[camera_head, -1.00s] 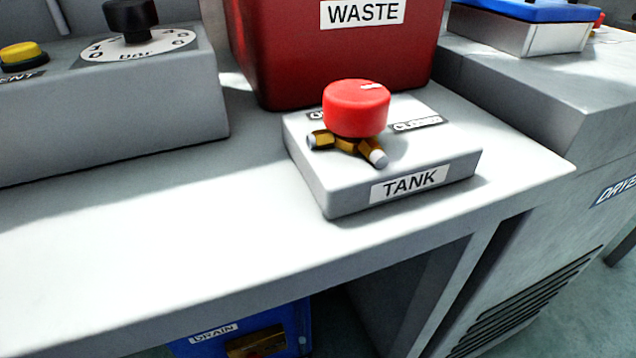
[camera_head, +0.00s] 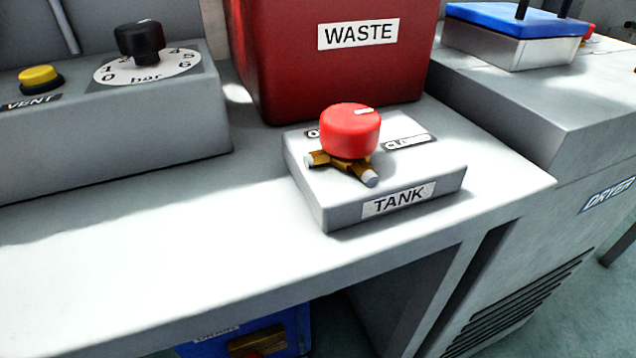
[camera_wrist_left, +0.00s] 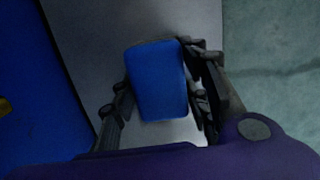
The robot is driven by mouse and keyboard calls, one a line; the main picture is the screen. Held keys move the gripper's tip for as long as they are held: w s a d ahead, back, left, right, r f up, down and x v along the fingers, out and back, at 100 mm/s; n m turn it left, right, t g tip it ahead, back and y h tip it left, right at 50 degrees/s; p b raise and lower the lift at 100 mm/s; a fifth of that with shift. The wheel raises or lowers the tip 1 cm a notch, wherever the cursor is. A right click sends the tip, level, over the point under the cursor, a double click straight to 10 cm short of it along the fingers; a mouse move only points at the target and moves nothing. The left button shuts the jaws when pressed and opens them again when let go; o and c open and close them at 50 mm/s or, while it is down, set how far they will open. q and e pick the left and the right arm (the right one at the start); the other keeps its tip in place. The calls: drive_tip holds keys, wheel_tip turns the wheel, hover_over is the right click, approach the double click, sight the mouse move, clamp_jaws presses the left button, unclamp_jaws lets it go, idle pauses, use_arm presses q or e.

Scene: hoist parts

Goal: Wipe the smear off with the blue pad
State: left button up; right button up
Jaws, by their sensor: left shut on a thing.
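The blue pad (camera_wrist_left: 158,88) shows in the left wrist view as a rounded blue block. My left gripper (camera_wrist_left: 160,70) is shut on it, with dark fingers on both of its sides. A plain grey surface (camera_wrist_left: 90,25) shows behind the pad; I cannot tell whether the pad touches it. I make out no smear in either view. Neither gripper shows in the head view, and my right gripper is in no view.
A red WASTE bin (camera_head: 400,75) and a TANK valve block (camera_head: 330,212) with a red knob (camera_head: 350,132) stand on the grey bench (camera_head: 120,270). The VENT and bar dial panel (camera_head: 130,130) is left. The DRYER (camera_head: 560,200) stands right. The bench front is clear.

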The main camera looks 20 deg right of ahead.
use_arm(q)
drive_tip(key=shift+w+a+f, duration=0.1)
drive_tip(key=shift+a, duration=2.15)
drive_tip(key=shift+w+a+f, duration=0.1)
drive_tip(key=shift+a, duration=2.15)
drive_tip(key=shift+s+r, duration=0.1)
wheel_tip(320, 180, up, 5)
drive_tip(key=p, duration=0.4)
drive_tip(key=shift+r, duration=0.1)
drive_tip(key=shift+d, duration=0.1)
